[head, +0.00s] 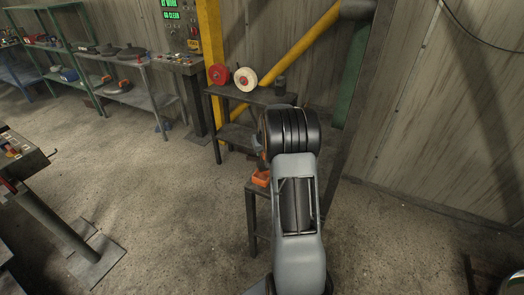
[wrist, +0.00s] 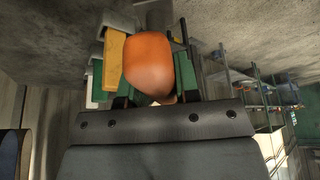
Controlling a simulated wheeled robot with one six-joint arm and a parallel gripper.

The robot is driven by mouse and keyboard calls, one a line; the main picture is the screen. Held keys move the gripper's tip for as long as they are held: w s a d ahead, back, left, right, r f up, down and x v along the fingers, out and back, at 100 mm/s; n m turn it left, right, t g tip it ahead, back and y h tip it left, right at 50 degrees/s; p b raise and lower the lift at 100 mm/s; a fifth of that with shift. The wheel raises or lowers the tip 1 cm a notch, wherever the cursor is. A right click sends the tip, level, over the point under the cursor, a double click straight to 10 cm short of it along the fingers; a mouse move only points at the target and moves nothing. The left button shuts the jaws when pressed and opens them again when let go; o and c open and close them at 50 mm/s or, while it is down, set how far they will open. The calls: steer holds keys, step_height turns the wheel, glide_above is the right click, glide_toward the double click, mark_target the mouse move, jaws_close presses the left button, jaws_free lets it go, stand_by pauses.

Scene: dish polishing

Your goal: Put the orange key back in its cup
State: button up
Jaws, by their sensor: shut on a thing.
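My gripper (wrist: 150,98) is shut on the orange key (wrist: 148,64), whose rounded orange end fills the upper middle of the wrist view. The rest of the key is hidden behind the gripper body. In the head view my dark wrist hides the gripper and the key. A small dark cup-like container (head: 280,86) stands at the right end of the dark table; I cannot tell whether it is the key's cup.
The dark table (head: 262,96) by the wall also bears a red wheel (head: 219,75) and a cream wheel (head: 246,79). An orange item (head: 261,177) lies on a low stand (head: 251,208) beside my arm. Open concrete floor (head: 150,180) lies to the left.

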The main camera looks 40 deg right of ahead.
mark_target(263, 163)
steer(key=shift+f+b, duration=1.45)
steer(key=shift+f, duration=1.6)
steer(key=shift+f+b, duration=0.4)
steer(key=shift+f, duration=0.05)
steer(key=o, duration=1.1)
steer(key=shift+r, duration=0.1)
steer(key=b+v, duration=0.1)
steer(key=v, duration=1.2)
steer(key=shift+s+r, duration=0.15)
steer(key=shift+r, duration=0.2)
steer(key=shift+r+p, duration=2.5)
steer(key=shift+r, duration=1)
